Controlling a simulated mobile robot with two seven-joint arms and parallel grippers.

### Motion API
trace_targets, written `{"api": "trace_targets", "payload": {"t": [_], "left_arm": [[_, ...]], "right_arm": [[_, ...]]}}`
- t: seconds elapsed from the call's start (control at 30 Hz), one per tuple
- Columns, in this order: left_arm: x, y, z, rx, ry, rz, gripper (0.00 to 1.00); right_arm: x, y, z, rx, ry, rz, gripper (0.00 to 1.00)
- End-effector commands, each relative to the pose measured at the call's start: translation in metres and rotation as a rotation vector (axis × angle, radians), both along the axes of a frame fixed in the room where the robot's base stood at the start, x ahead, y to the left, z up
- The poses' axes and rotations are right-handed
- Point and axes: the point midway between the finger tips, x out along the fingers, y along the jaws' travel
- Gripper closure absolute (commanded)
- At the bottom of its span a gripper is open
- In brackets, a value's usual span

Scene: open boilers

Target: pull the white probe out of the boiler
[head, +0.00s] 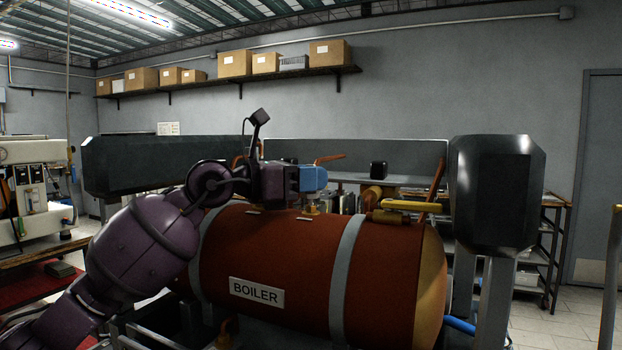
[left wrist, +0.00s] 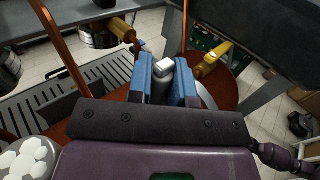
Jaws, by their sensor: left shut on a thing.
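The boiler (head: 300,270) is a large orange-brown horizontal tank with grey bands and a BOILER plate. My left gripper (head: 313,180), with blue fingers, is above its top, reaching in from the left. In the left wrist view, the fingers of my left gripper (left wrist: 162,80) are closed on the white probe (left wrist: 162,72), an upright pale grey-white cylinder with a light cap. In the head view the fingers hide the probe, and a small brass fitting (head: 312,207) shows just below them. I cannot tell how deep the probe sits. My right gripper is not in view.
A yellow handle (head: 410,205) is on the boiler's right top; it also shows in the left wrist view (left wrist: 214,60). Copper pipes (left wrist: 62,45) rise nearby. A large dark block (head: 495,190) stands at right. A shelf with cardboard boxes (head: 235,64) is on the back wall.

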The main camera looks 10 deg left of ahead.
Motion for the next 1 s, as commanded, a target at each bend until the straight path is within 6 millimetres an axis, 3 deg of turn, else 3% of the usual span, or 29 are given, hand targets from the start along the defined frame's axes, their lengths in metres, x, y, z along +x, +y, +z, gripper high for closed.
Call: {"api": "trace_targets", "payload": {"t": [1.0], "left_arm": [[0.0,0.0,0.026,0.0,-0.001,0.0,1.0]], "right_arm": [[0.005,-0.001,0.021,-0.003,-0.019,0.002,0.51]]}}
